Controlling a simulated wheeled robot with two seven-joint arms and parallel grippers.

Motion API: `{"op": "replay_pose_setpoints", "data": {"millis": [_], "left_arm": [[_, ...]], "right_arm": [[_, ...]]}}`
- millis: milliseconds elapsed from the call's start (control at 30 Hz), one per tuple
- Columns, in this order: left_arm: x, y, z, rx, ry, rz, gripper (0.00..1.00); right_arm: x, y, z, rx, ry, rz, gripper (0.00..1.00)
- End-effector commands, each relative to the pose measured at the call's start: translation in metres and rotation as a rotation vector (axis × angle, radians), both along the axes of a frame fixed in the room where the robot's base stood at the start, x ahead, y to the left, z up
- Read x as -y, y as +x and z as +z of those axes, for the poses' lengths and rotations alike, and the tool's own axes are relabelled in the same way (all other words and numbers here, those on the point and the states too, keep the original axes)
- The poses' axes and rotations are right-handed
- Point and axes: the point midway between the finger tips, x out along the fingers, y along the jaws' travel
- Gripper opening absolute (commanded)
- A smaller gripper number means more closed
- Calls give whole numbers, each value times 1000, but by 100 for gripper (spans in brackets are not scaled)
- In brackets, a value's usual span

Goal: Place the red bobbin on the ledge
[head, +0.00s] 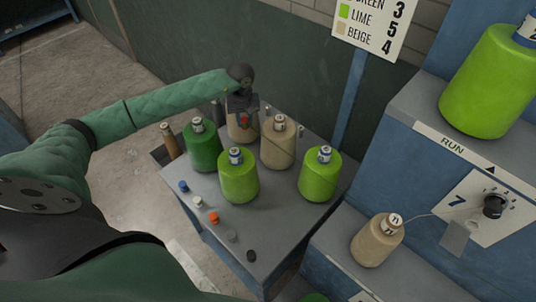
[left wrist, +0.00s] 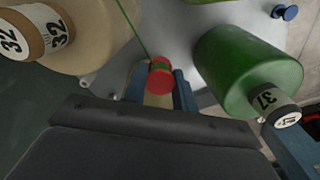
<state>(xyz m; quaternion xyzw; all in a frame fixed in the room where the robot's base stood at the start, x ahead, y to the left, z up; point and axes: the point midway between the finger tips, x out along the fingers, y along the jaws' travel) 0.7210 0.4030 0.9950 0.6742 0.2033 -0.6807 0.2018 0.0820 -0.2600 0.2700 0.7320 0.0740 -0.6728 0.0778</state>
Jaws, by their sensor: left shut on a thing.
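The red bobbin (left wrist: 160,77) is small, with a red end face and some green on it, and shows between the fingertips in the left wrist view. In the head view only a small red patch of it (head: 244,119) shows, in front of a beige cone. My left gripper (head: 243,104) is shut on it, above the back part of the grey table (head: 275,222). Grey shelves (head: 411,108) stick out from the blue machine at the right; I cannot tell which surface is the ledge. My right gripper is not in view.
Dark green (head: 203,146), lime (head: 238,178) and beige (head: 278,143) yarn cones crowd the table around the left gripper. Several small spools, one orange (head: 214,217), line its front edge. A beige cone (head: 377,241) stands on the machine's lower shelf. A sign post (head: 350,100) rises behind.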

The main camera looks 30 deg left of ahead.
Motion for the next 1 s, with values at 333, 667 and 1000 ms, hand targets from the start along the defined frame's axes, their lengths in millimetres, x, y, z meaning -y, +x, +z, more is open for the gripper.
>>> {"op": "replay_pose_setpoints", "data": {"millis": [333, 667, 1000], "left_arm": [[1, 1, -69, -7, -1, 1, 6], [0, 1, -133, -7, -1, 1, 6], [0, 1, -157, -5, -1, 0, 6]], "right_arm": [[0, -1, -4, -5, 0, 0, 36], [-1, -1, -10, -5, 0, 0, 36], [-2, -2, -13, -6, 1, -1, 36]]}}
